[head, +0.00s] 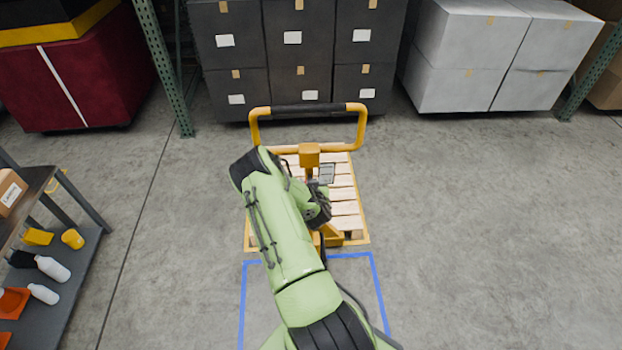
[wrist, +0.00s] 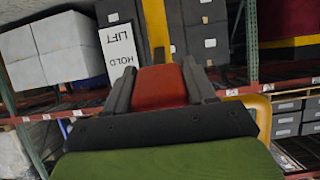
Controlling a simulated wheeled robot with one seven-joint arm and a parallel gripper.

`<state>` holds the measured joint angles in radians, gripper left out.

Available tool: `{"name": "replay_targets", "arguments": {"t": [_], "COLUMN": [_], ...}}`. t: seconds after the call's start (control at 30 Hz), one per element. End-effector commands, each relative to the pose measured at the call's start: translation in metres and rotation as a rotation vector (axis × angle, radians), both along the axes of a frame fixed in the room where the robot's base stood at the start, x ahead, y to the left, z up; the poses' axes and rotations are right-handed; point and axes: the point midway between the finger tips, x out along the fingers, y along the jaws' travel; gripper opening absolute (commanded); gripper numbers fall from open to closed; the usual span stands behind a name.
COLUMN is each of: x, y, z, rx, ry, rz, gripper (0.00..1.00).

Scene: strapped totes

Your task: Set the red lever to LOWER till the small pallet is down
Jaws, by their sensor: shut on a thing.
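The small pallet (head: 345,208) of pale wooden slats lies on the yellow hand truck (head: 361,130), partly hidden behind my arm. Its height above the floor cannot be told from above. The red lever (wrist: 160,92) shows in the wrist view, between the two dark fingers of my gripper (wrist: 159,75), which is shut on it. A white label plate (wrist: 119,50) beside the lever shows the words LIFT and HOLD upside down; no word LOWER is visible. In the head view my forearm and wrist hide the lever and the fingers.
A blue floor outline (head: 376,290) lies in front of the pallet. Stacked dark boxes (head: 297,85) and grey boxes (head: 470,60) stand behind. A shelf (head: 62,300) with bottles is at the left. The floor to the right is clear.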

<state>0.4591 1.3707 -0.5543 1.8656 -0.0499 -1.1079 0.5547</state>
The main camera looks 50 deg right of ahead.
Motion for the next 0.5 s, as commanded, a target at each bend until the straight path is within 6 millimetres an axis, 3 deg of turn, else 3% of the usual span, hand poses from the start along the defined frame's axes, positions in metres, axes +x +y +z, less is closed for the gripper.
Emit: {"name": "replay_targets", "arguments": {"t": [0.23,0.27,0.4,0.5], "x": [0.0025,0.0025,0.002,0.0015], "y": [-0.0025,-0.0025,-0.0019,-0.0016], "z": [0.0034,0.0034,0.0022,0.0013], "rx": [-0.013,-0.013,-0.01,-0.007], "ry": [-0.008,-0.008,-0.007,-0.005], "rz": [0.004,0.004,0.003,0.003], "gripper": [0.0,0.56,0.77,0.77]}}
